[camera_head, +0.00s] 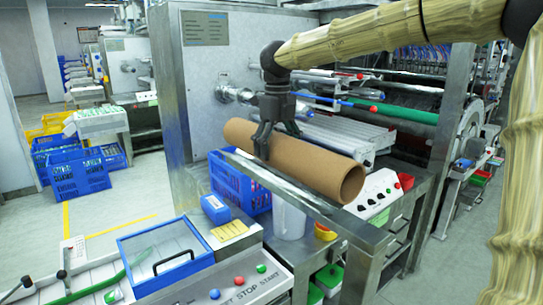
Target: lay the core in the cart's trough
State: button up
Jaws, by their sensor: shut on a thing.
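The core is a brown cardboard tube (315,170). It lies level and slants from back left to front right, its hollow end facing front right. My gripper (274,138) reaches down from above and is shut on the core left of its middle, one dark finger showing on the near side. A grey metal rail (330,215) runs along the core's near side and below it. I cannot tell whether the core touches this rail or hangs above it. No trough of a cart can be made out for sure; the rail may be part of it.
A blue crate (228,186) and a whitish container (289,221) stand below the core. A button panel (240,290) and a blue-framed lid (165,258) are in front. Open floor (120,205) lies left.

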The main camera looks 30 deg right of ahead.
jog(key=w, duration=0.3)
jog(key=shift+d+f+p, duration=0.1)
jog(key=shift+d+p, duration=0.15)
jog(key=shift+p, duration=0.05)
jog(key=shift+w, duration=0.4)
jog(key=shift+f+p, duration=0.9)
jog(key=shift+f, duration=1)
jog(key=o, duration=1.6)
notch_tip(320, 180, up, 12)
jog(key=shift+r+b, duration=0.1)
jog(key=shift+b, duration=1.15)
